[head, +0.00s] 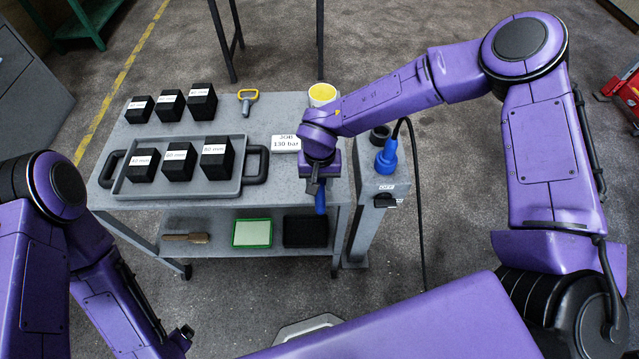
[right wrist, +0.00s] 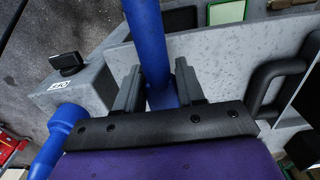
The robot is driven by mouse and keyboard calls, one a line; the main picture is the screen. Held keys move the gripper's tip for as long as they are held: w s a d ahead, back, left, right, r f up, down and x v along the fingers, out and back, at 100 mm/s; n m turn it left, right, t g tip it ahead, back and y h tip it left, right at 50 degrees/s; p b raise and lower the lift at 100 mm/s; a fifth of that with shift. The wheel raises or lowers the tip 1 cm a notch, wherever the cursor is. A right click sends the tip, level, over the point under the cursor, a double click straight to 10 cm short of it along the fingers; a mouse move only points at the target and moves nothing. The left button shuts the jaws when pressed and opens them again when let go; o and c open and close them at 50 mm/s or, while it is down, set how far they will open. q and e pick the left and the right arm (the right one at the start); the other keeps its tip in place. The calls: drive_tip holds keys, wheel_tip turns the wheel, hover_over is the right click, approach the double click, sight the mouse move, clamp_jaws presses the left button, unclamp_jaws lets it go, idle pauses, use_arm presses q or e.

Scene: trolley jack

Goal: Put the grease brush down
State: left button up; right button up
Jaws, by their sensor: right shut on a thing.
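My right gripper (head: 318,186) is shut on a blue rod-like handle (head: 320,203), which I take to be the grease brush. The handle points down at the trolley's front right edge in the head view. In the right wrist view the blue handle (right wrist: 147,45) stands between the two grey fingers (right wrist: 156,90). I cannot make out any bristles.
The grey trolley (head: 262,185) carries a handled tray (head: 185,187), several black blocks, a yellow-topped pot (head: 321,94) and a pressure sign (head: 286,143). Its lower shelf holds a wooden-backed brush (head: 186,238), a green-rimmed tray (head: 252,246) and a black pad (head: 305,231). A post with a blue plug (head: 386,160) stands right.

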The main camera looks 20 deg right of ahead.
drive_tip(key=f, duration=0.3)
drive_tip(key=shift+w+d+f, duration=0.15)
drive_tip(key=shift+w+f, duration=0.15)
drive_tip(key=shift+w, duration=0.1)
drive_tip(key=shift+f, duration=0.3)
drive_tip(key=o, duration=0.9)
drive_tip(key=shift+o, duration=0.2)
drive_tip(key=shift+r, duration=0.55)
wheel_tip(320, 180, up, 11)
drive_tip(key=shift+r+b, duration=0.15)
drive_tip(key=shift+b, duration=0.35)
